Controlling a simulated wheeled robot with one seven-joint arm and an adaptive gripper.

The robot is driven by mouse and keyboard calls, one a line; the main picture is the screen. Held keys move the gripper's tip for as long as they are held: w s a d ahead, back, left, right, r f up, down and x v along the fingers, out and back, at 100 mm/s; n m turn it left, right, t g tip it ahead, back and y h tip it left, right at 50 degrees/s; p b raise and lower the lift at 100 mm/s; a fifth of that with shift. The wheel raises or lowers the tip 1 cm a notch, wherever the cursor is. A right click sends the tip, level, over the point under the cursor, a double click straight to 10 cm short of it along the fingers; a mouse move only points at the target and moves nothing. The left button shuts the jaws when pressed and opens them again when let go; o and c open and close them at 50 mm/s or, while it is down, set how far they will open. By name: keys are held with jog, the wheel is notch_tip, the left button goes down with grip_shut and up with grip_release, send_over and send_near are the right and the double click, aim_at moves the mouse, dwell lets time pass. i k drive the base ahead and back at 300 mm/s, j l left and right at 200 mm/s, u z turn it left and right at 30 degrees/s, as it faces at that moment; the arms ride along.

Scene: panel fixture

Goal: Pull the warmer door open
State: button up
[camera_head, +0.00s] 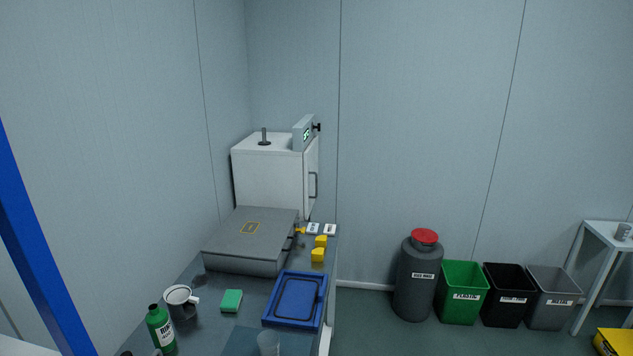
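The warmer (267,182) is a white box-shaped cabinet at the far end of the bench. Its door (308,170) is on the narrow right-hand face, seen at a steep angle, and looks shut. A dark upright bar handle (316,184) is on the door. A grey display unit (303,133) with lit green digits and a dark knob stands at the top right of the warmer. My gripper is not in view.
A grey case (245,243) lies in front of the warmer. A blue tray (296,299), yellow blocks (319,249), a mug (180,302) and a green bottle (160,328) share the bench (220,285). Right of it is open floor, with a grey drum (416,282) and bins (464,293) along the wall.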

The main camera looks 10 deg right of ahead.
aim_at(316, 175)
jog(key=i+l, duration=0.75)
jog(key=i, duration=0.3)
jog(key=i+l+u, duration=0.15)
jog(key=i+l, duration=0.65)
jog(key=i, duration=0.2)
jog(key=i+l, duration=0.85)
jog(key=i, duration=0.15)
jog(key=j+u, duration=0.05)
